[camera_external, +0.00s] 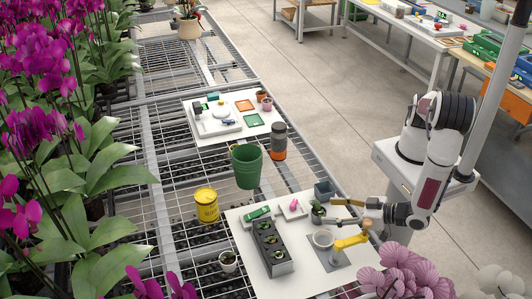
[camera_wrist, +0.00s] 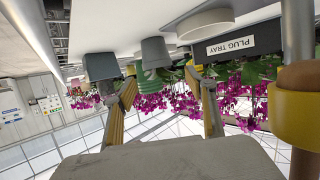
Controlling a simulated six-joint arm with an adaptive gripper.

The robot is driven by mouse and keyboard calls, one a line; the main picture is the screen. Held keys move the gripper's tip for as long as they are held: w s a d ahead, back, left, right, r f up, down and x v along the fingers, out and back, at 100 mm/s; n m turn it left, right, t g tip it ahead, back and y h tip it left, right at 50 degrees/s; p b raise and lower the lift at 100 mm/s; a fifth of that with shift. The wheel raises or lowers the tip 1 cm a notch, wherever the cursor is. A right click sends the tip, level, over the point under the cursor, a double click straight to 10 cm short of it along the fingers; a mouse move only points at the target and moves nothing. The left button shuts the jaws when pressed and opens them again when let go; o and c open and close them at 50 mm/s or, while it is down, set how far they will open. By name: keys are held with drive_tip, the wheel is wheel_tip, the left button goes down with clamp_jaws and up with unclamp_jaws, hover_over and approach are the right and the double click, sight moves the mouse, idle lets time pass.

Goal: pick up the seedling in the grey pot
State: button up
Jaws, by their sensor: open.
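The small grey pot (camera_external: 317,217) stands on the white board in the outside view, with the seedling's green leaves (camera_external: 317,206) at its top. In the wrist view, the grey pot (camera_wrist: 155,51) appears upside down between and beyond the fingertips; I cannot make its seedling out clearly against the green behind it. My gripper (camera_external: 331,211) is open and empty, low over the board, reaching in from the right with its fingertips close to the pot. In the wrist view my gripper's fingers (camera_wrist: 163,83) are spread apart. Whether they touch the pot cannot be told.
A blue-grey pot (camera_external: 323,190) stands close behind. A green bucket (camera_external: 246,167) and yellow tin (camera_external: 206,206) stand farther left on the mesh bench.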

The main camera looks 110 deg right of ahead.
sight(312, 211)
drive_tip(key=shift+w+d+f, duration=0.1)
drive_tip(key=shift+w+d, duration=0.1)
idle(0.3)
drive_tip(key=shift+w+d+f, duration=0.85)
drive_tip(key=shift+d+f, duration=0.15)
drive_tip(key=shift+d, duration=0.15)
drive_tip(key=shift+x, duration=0.9)
drive_tip(key=c, duration=1.3)
